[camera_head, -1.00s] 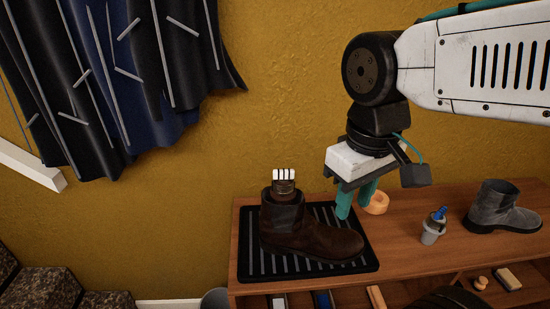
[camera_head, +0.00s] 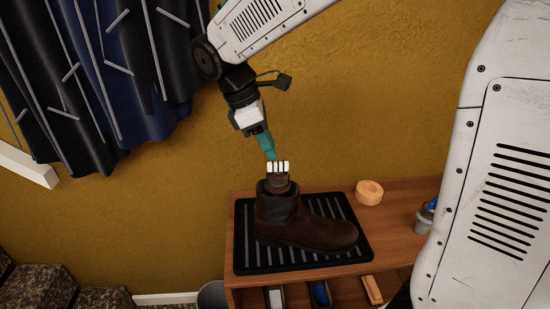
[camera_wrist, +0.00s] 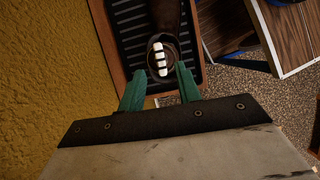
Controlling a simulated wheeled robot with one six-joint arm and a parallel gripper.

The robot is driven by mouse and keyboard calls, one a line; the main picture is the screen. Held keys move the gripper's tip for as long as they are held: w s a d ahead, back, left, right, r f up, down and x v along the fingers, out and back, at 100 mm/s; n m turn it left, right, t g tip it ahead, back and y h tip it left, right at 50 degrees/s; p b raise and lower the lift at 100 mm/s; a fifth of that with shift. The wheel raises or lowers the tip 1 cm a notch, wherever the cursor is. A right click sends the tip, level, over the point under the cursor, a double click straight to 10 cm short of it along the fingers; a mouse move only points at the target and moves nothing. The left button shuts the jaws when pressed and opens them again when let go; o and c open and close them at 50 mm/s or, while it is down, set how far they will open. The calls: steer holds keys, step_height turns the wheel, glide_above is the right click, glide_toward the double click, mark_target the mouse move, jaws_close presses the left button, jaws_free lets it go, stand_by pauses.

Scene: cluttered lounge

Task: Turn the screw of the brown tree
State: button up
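The brown boot (camera_head: 320,232) stands upright on a black ribbed tray (camera_head: 245,245). A tree sits in its shaft, and its brown neck (camera_head: 278,184) rises from the top. A white ribbed screw knob (camera_head: 278,167) caps it; the knob also shows in the wrist view (camera_wrist: 160,58). My gripper (camera_head: 270,156), with teal fingers, comes down from the upper left, close to the top of the knob. In the wrist view the gripper (camera_wrist: 160,78) has its fingers apart, with the knob beyond and between their tips. It holds nothing. I cannot tell whether a finger touches the knob.
An orange ring-shaped thing (camera_head: 369,192) lies on the wooden bench (camera_head: 400,195) right of the tray. A grey cup (camera_head: 424,222) is partly hidden behind my arm. The yellow wall (camera_head: 350,110) is close behind the bench.

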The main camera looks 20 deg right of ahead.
mark_target(278, 162)
steer(key=shift+x, duration=2.3)
jaws_close()
steer(key=shift+m, duration=0.3)
steer(key=shift+w+m+g+y, duration=0.1)
steer(key=shift+m+g+y, duration=0.3)
steer(key=shift+m, duration=0.85)
steer(key=shift+w+m+g+y, duration=0.1)
steer(key=shift+m+g+y, duration=0.25)
steer(key=shift+m, duration=0.9)
steer(key=shift+s, duration=0.1)
jaws_free()
